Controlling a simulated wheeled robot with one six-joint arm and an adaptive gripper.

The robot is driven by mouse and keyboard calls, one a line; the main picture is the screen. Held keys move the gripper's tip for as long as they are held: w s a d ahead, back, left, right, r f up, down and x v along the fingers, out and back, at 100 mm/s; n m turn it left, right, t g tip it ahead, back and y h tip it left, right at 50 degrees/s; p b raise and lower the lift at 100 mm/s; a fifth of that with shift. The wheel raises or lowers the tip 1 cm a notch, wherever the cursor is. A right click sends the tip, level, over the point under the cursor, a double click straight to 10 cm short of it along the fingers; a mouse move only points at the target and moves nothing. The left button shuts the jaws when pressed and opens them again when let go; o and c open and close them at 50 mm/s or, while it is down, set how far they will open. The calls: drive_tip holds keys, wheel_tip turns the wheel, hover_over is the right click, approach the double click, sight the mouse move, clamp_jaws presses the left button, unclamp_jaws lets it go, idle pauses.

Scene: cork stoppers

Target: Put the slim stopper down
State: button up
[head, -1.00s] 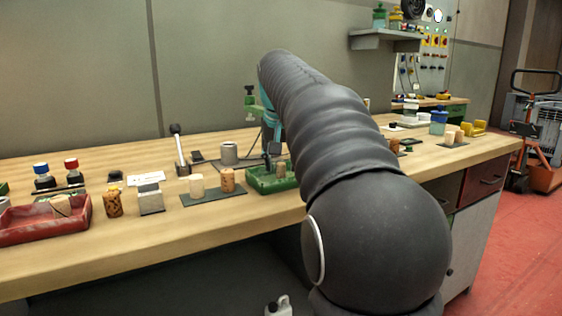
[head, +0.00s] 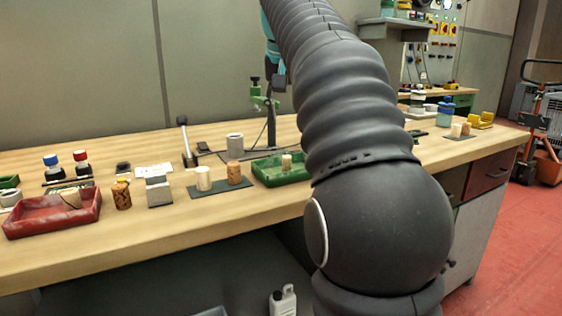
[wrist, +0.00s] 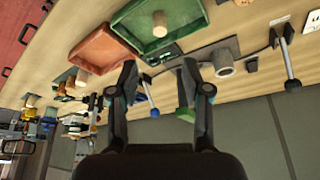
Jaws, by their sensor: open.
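A slim pale cork stopper (head: 286,162) stands upright in the green tray (head: 262,179) on the bench. In the wrist view, the stopper (wrist: 160,24) also shows inside the green tray (wrist: 128,14), with nothing touching it. My gripper (wrist: 160,78) is open, its two fingers apart and nothing between them.
A dark mat (head: 217,192) with two corks lies left of the green tray. A red tray (head: 30,222) holds a tilted cork at far left. An orange-red tray (wrist: 95,48) adjoins the green tray. A green clamp stand (head: 262,101) rises behind.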

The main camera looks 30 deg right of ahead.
drive_tip(key=s+a+f+n, duration=0.2)
drive_tip(key=s+a+f, duration=0.2)
drive_tip(key=s+f, duration=0.4)
drive_tip(key=s+a+f+n+t+y, duration=0.1)
drive_tip(key=s+a+f+n, duration=0.1)
drive_tip(key=s+a+f, duration=0.3)
drive_tip(key=s+a+f+n+y, duration=0.1)
drive_tip(key=s+a+f, duration=0.4)
drive_tip(key=s+f, duration=0.6)
wheel_tip(320, 180, down, 7)
drive_tip(key=shift+r+n+t, duration=0.1)
drive_tip(key=shift+n+t, duration=0.2)
drive_tip(key=shift+n, duration=0.2)
